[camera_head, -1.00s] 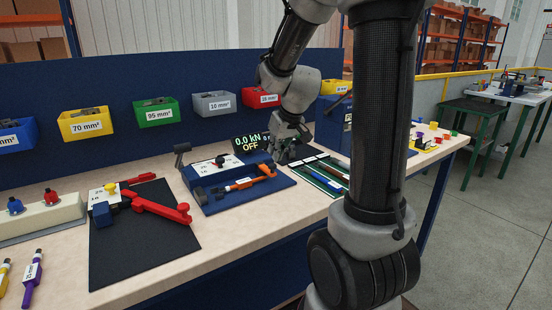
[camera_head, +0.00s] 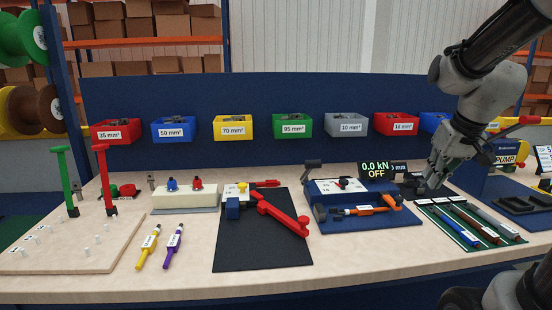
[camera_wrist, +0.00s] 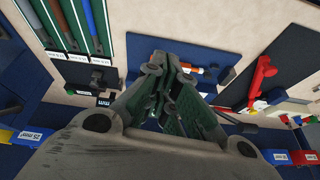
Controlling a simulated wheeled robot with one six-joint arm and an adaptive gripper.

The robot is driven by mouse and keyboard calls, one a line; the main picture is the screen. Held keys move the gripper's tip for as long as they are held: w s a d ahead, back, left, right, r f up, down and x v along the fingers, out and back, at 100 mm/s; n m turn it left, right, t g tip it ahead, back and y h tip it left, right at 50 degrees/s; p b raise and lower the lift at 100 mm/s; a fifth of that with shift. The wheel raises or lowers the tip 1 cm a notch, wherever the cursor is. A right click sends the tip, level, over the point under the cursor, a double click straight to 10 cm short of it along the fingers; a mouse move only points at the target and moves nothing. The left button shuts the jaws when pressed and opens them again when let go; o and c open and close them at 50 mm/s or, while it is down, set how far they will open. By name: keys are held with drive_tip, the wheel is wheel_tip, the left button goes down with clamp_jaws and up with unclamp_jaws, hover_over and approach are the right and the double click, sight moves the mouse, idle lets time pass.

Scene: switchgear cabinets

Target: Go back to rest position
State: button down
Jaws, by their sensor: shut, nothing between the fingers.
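My gripper (camera_head: 433,180) is at the right of the head view, pointing down over the back of the bench. It is beside the 0.0 kN OFF display (camera_head: 377,170) and above the back end of the green mat (camera_head: 452,225). In the wrist view my gripper (camera_wrist: 168,75) has its fingers together with nothing between them. My arm comes down from the upper right of the head view.
A blue press board (camera_head: 370,222) and a black mat (camera_head: 262,252) with a red-handled tool (camera_head: 282,215) lie mid-bench. Labelled bins, such as the grey one (camera_head: 346,124), line the blue back panel. The bench's front strip (camera_head: 350,262) is bare.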

drive_tip(key=s+a, duration=0.2)
drive_tip(key=s, duration=0.5)
drive_tip(key=s+a, duration=0.3)
drive_tip(key=s, duration=0.4)
drive_tip(key=shift+s+a+r+n, duration=0.3)
drive_tip(key=shift+r+n, duration=0.1)
